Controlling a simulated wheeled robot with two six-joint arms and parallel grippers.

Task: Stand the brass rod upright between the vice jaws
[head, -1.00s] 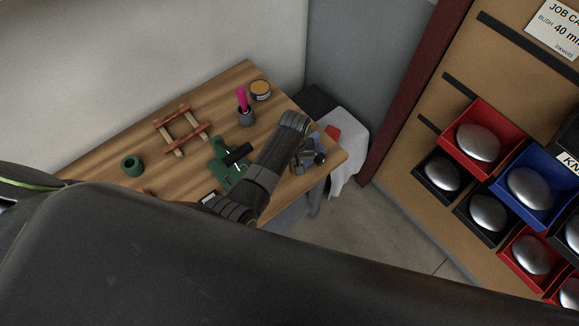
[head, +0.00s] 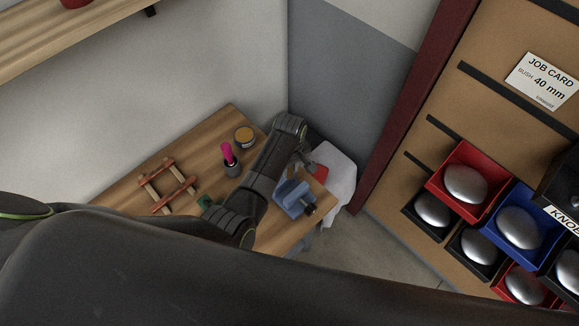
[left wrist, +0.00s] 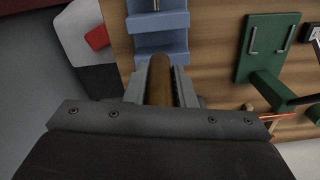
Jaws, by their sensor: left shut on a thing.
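The blue vice (head: 293,198) stands at the right end of the wooden bench in the head view. In the left wrist view the vice (left wrist: 160,42) lies just beyond my fingertips, with the gap between its jaws partly in sight. My left gripper (left wrist: 160,82) is shut on the brass rod (left wrist: 159,78), a brown-gold cylinder between the two grey fingers. Whether the rod touches the vice I cannot tell. My right gripper is not in view.
A green fixture (left wrist: 268,48) sits beside the vice, mostly hidden by my arm in the head view. A cup with a pink item (head: 230,160), a tin (head: 244,134) and a wooden frame (head: 168,186) stand farther left. A white cloth (head: 342,178) hangs at the bench end.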

